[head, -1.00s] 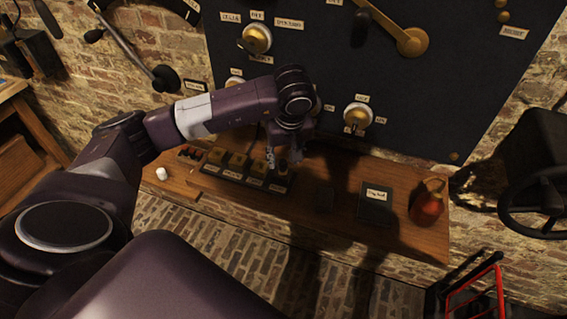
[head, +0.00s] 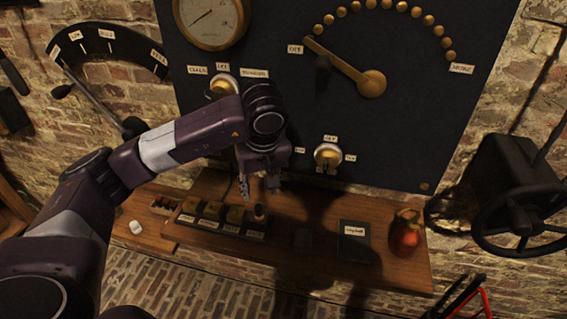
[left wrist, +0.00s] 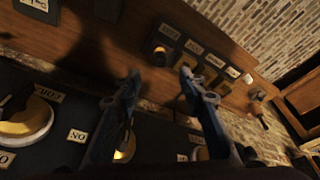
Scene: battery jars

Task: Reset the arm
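My left arm reaches in from the left of the head view. Its gripper (head: 258,190) hangs over the wooden shelf, just above the right end of a row of jars, apart from them. In the left wrist view the two fingers (left wrist: 160,76) stand wide apart with nothing between them. The row has several yellowish jars (head: 211,210) and a darker, round-topped one (head: 259,213) at its right end, in a black holder with label cards. The row also shows beyond the fingertips in the left wrist view (left wrist: 192,46). My right gripper is in neither view.
A dark panel (head: 300,120) with knobs and a dial lever (head: 345,68) rises behind the shelf (head: 330,272). A labelled dark box (head: 355,241) and a red-orange vessel (head: 406,236) stand to the right. A white object (head: 135,227) lies at left. A handwheel (head: 525,222) juts out at far right.

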